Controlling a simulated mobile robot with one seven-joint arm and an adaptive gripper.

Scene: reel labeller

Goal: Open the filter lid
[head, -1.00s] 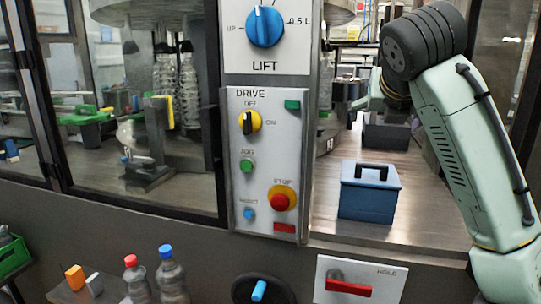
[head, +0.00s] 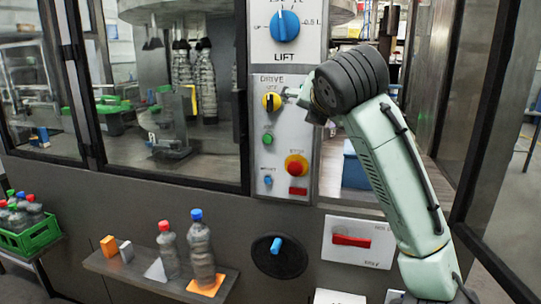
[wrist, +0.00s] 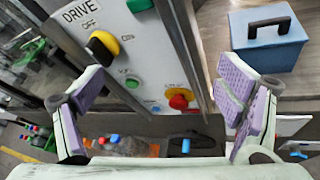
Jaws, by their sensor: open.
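The blue box (wrist: 268,45) has a blue lid with a black handle (wrist: 270,24) and sits at the upper right of the wrist view. The lid looks closed. In the head view the box (head: 354,172) is partly hidden behind my arm. My gripper (wrist: 158,112) is open and empty, its two purple-padded fingers wide apart, with the box beyond the right finger. In the head view my gripper (head: 291,96) is in front of the drive panel, close to the yellow selector knob, up and to the left of the box. Whether it touches the panel cannot be told.
The drive panel (head: 283,135) carries a yellow knob (head: 271,102), a green button and a red stop button (head: 296,165). A lift dial (head: 285,27) is above. A red handle (head: 352,241) is below. Bottles stand on a shelf (head: 115,264) at lower left; glass doors flank the opening.

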